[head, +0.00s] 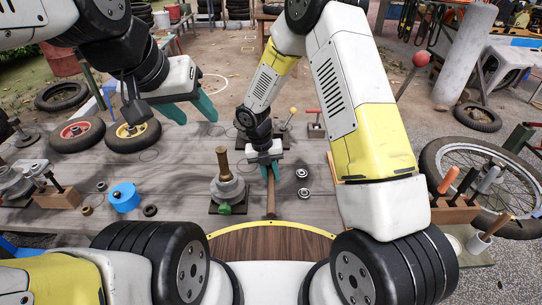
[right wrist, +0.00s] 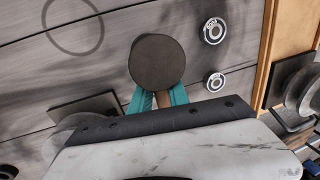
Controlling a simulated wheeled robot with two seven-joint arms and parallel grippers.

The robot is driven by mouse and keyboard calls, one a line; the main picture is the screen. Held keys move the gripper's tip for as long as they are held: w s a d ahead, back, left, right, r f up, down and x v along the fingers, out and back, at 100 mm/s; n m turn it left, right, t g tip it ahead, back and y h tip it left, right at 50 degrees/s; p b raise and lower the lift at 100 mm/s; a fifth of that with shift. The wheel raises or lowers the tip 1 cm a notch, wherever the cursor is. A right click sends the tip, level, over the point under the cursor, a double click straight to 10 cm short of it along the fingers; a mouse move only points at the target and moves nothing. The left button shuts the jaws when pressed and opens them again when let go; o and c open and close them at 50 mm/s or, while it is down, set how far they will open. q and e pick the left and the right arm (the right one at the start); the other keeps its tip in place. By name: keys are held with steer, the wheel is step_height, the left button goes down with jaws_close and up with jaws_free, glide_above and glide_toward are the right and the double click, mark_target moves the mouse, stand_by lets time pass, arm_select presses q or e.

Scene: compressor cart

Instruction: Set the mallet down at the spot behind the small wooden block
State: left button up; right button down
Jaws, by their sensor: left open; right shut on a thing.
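My right gripper (head: 270,174) is shut on the mallet over the middle of the table. The mallet's wooden handle (head: 271,202) hangs below the fingers in the head view. In the right wrist view the mallet's dark round head (right wrist: 157,62) is beyond the teal fingers (right wrist: 157,98), with the handle between them. I cannot tell whether the mallet touches the table. A small wooden block (head: 58,198) with dark pegs in it stands at the table's left. My left gripper (head: 190,108) is open and empty, raised above the table's far left part.
A valve-like fitting (head: 227,188) stands just left of the mallet. Two bearing rings (head: 303,182) lie to its right. A tool rack (head: 455,211) is at the right.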

steer(key=shift+f, duration=0.7)
stand_by(0.4)
steer(key=c, duration=1.2)
jaws_free()
steer(key=shift+o, duration=0.4)
steer(key=o, duration=0.4)
steer(key=shift+c, duration=0.2)
steer(key=shift+a+r, duration=0.25)
steer(key=shift+r, duration=0.9)
steer(key=shift+a+r, duration=0.2)
steer(key=shift+r, duration=0.9)
steer(key=shift+a+r, duration=0.25)
steer(key=shift+r, duration=0.9)
step_height(320, 180, up, 8)
steer(key=a, duration=0.1)
steer(key=shift+a+f, duration=0.15)
steer(key=shift+a, duration=0.15)
